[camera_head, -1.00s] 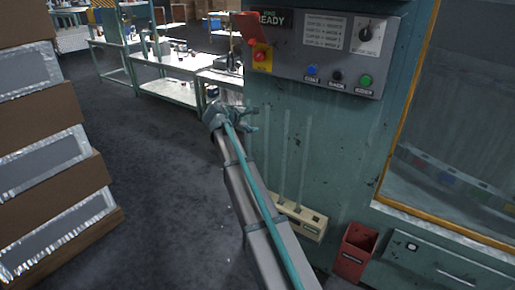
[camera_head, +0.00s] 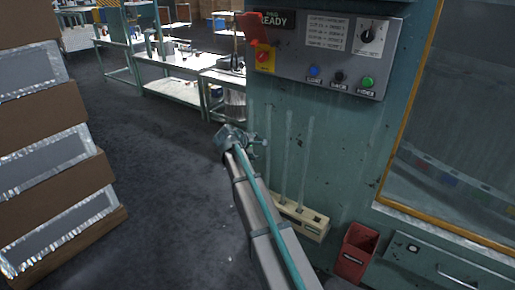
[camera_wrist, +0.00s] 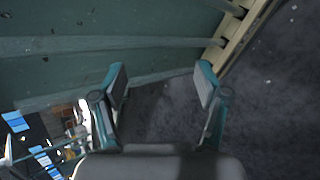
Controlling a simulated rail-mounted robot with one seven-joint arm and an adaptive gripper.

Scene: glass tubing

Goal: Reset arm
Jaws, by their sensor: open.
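My gripper (camera_head: 262,147) is beside the lower front of the green machine, left of the glass tubes. In the wrist view my gripper (camera_wrist: 163,82) has its two fingers spread apart with nothing between them. Several upright glass tubes (camera_head: 308,150) stand in a cream rack (camera_head: 302,217) on the machine's front. The rack also shows at the top right of the wrist view (camera_wrist: 232,38), with tubes (camera_wrist: 120,44) running across the picture. Part of the rack is hidden behind my arm in the head view.
The green machine (camera_head: 345,150) carries a control panel (camera_head: 335,45) with buttons and a red cover. A red bin (camera_head: 355,250) hangs low on it. Stacked boxes (camera_head: 45,150) stand at the left. Workbenches (camera_head: 180,75) are behind. The floor (camera_head: 160,190) between is clear.

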